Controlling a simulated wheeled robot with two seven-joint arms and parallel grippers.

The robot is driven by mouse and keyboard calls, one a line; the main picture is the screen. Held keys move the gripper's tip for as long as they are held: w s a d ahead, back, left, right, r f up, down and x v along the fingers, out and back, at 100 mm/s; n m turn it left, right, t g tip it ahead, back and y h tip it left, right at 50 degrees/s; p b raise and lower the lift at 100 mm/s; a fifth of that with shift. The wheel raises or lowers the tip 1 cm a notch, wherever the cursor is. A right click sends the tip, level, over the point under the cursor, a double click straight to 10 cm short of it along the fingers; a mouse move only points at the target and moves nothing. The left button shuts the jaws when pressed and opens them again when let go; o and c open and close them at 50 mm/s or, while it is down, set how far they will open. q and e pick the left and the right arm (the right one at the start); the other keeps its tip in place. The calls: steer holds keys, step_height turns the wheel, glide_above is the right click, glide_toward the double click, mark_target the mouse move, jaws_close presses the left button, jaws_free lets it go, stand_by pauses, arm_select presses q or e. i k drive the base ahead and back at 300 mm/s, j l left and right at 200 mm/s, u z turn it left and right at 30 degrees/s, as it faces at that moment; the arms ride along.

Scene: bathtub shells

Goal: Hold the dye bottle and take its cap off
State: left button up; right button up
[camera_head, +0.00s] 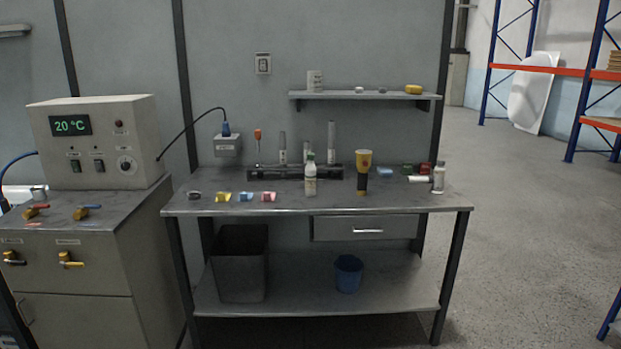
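A small white bottle with a green cap (310,178) stands upright near the front middle of the workbench. Its cap is on. A second small bottle, pale grey with a light top (438,179), stands upright at the bench's right end. No readable label shows which of them is the dye bottle. The workbench (400,202) has a grey metal top. Neither of my grippers is in view, and nothing touches either bottle.
A yellow-and-black upright object (362,185) stands right of the green-capped bottle. A dark rack (265,174) with upright tubes is behind it. Small coloured pieces (245,197) lie front left. A control cabinet (100,140) stands left. The floor at right (530,240) is clear.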

mark_target(310, 169)
steer(key=i+j+z, duration=0.3)
steer(key=i+j, duration=0.6)
steer(key=i, duration=0.15)
steer(key=i+j+z, duration=0.3)
steer(key=i+j, duration=0.7)
steer(key=j, duration=0.15)
